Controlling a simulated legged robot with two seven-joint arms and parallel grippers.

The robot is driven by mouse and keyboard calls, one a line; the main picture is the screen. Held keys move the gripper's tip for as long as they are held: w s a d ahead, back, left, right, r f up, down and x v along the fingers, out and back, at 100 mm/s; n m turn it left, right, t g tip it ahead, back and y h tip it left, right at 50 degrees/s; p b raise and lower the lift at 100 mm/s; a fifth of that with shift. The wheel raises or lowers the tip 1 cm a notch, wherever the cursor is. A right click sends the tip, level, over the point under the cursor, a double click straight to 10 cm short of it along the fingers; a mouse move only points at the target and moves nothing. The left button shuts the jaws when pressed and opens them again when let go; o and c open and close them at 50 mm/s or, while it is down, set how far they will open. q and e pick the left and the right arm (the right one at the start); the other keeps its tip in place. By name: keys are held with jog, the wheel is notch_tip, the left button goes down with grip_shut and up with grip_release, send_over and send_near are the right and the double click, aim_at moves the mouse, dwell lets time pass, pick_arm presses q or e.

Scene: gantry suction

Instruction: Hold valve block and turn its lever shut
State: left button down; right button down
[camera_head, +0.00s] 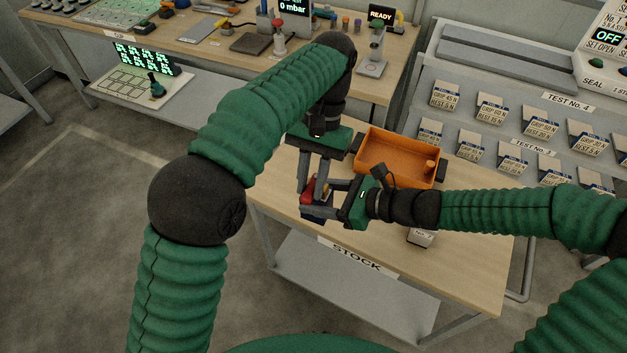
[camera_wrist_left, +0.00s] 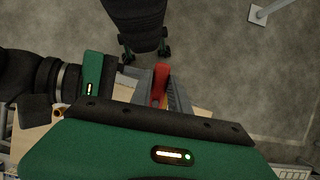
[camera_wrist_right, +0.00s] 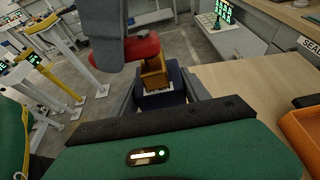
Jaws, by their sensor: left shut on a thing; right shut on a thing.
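The valve block (camera_head: 314,218) is dark blue with a brass part and a red lever (camera_head: 308,188) on top. In the right wrist view the blue block (camera_wrist_right: 172,76) sits between my right gripper's fingers, with a white label on its face. My right gripper (camera_head: 314,205) comes in from the right and is shut on the block. My left gripper (camera_head: 313,189) points down from above and is shut on the red lever, which shows between its fingers in the left wrist view (camera_wrist_left: 160,80). One left finger partly hides the lever in the right wrist view (camera_wrist_right: 130,47).
The block is by the left edge of the wooden stock table (camera_head: 470,225). An orange bin (camera_head: 392,165) stands on it behind my right gripper. A small labelled piece (camera_head: 421,237) lies near the front. A grey panel with several cards (camera_head: 490,108) stands at the right.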

pick_arm(q)
jog(key=shift+w+a, duration=0.1)
jog(key=shift+a, duration=0.25)
pick_arm(e)
jog(key=shift+w+d, duration=0.1)
jog(key=shift+d, duration=0.05)
pick_arm(q)
jog(key=c, duration=1.6)
grip_release()
jog(key=shift+o, duration=1.8)
jog(key=shift+d, duration=0.1)
jog(key=shift+d, duration=0.1)
